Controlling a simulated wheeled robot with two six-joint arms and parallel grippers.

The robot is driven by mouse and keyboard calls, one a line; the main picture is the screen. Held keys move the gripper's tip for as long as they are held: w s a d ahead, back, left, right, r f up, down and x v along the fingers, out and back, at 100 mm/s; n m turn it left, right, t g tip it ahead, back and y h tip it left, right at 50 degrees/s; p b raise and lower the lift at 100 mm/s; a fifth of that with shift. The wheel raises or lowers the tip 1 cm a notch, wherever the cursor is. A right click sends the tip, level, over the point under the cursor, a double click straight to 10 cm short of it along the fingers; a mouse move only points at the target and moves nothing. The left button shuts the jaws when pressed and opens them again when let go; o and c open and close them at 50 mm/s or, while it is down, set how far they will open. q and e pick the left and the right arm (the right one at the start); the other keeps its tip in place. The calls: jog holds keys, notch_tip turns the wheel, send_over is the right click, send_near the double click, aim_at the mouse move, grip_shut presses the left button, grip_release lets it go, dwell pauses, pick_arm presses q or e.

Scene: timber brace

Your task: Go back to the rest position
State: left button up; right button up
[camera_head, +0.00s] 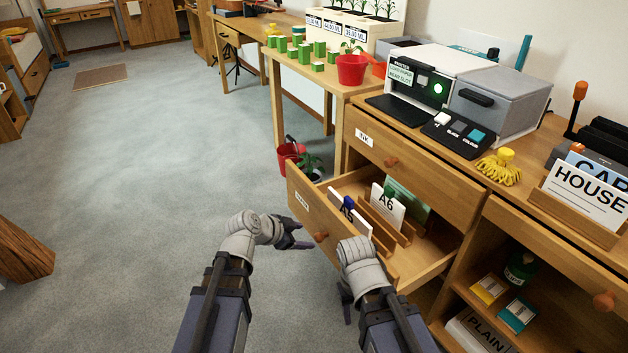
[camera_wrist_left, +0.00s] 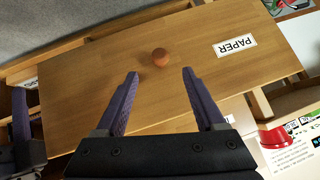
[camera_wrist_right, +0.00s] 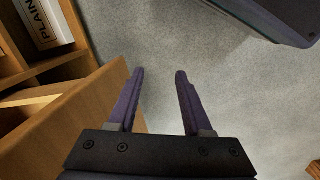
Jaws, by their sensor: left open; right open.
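The open paper drawer (camera_head: 440,250) sticks out of the cabinet with dividers and cards marked A5 (camera_head: 347,212) and A6 (camera_head: 388,206). My left gripper (camera_head: 303,238) is open and empty in front of the drawer front. In the left wrist view its open fingers (camera_wrist_left: 160,73) face the drawer's round knob (camera_wrist_left: 160,57) and PAPER label (camera_wrist_left: 235,45), with the knob just beyond the tips. My right gripper (camera_head: 346,305) hangs low near the drawer's near corner, partly hidden by its own wrist. In the right wrist view its fingers (camera_wrist_right: 160,72) are open over bare floor.
The closed ink drawer (camera_head: 410,160) is above. An open shelf (camera_head: 540,320) with boxes is at the right. A red bucket (camera_head: 288,155) stands behind the drawer.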

pick_arm(q)
jog(key=s+d+n+g+y+p, duration=0.2)
jog(key=s+n+g+y+p, duration=0.15)
jog(key=s, duration=0.55)
jog(key=s+d+n+g+y+p, duration=0.2)
jog(key=s+n+g+y+p, duration=0.15)
jog(key=s, duration=0.45)
notch_tip(320, 180, up, 37)
jog(key=n+p, duration=0.1)
jog(key=p, duration=3.6)
jog(key=shift+s+a+r+g, duration=0.15)
jog(key=shift+s+a+g, duration=0.1)
jog(key=shift+s+g, duration=0.1)
pick_arm(e)
notch_tip(320, 180, up, 44)
jog(key=shift+f, duration=0.1)
